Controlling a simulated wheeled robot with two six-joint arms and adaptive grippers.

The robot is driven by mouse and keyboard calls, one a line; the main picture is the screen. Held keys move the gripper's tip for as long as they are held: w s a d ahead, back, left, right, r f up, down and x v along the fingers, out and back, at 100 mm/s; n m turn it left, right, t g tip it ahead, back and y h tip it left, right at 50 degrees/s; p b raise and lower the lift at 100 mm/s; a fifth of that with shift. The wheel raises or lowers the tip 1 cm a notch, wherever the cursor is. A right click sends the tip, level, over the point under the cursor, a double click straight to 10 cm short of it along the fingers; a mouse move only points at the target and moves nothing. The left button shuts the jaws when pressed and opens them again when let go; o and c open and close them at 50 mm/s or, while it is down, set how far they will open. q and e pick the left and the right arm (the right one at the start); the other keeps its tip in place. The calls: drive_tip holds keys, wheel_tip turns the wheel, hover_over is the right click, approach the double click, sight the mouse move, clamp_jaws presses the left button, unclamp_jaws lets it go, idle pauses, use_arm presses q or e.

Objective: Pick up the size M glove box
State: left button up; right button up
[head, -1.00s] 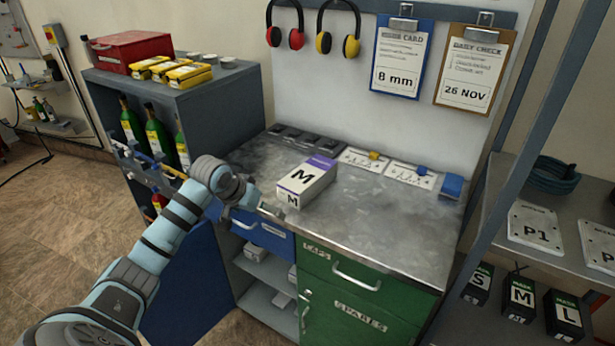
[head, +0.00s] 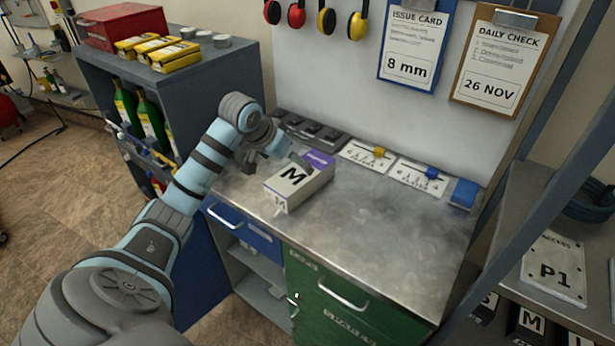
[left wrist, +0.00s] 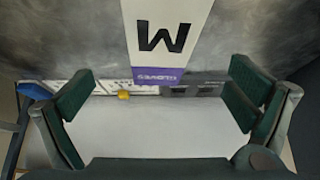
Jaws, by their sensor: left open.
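The size M glove box (head: 292,184), white with a purple end and a black M, lies on the metal worktop (head: 375,235). My left gripper (head: 274,162) is open and empty at the box's back left side, with one finger overlapping the box top in the head view. In the left wrist view the glove box (left wrist: 168,30) shows between the two spread fingers of the left gripper (left wrist: 163,90), its purple end nearest. I cannot tell whether a finger touches the box. My right gripper is not in view.
Dark trays (head: 310,130) and white switch plates (head: 368,153) line the worktop's back edge, with a blue block (head: 464,193) at the right. A shelf unit with green bottles (head: 152,122) stands left. The worktop right of the box is clear.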

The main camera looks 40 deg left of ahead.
sight(300, 172)
use_arm(q)
drive_tip(key=f, duration=0.3)
drive_tip(key=shift+w+a, duration=0.35)
drive_tip(key=x, duration=0.4)
drive_tip(key=w+b+x, duration=0.1)
drive_tip(key=x, duration=0.1)
drive_tip(key=shift+w+d, duration=0.2)
drive_tip(key=shift+d, duration=0.2)
drive_tip(key=shift+s+r, duration=0.15)
drive_tip(key=shift+c, duration=0.3)
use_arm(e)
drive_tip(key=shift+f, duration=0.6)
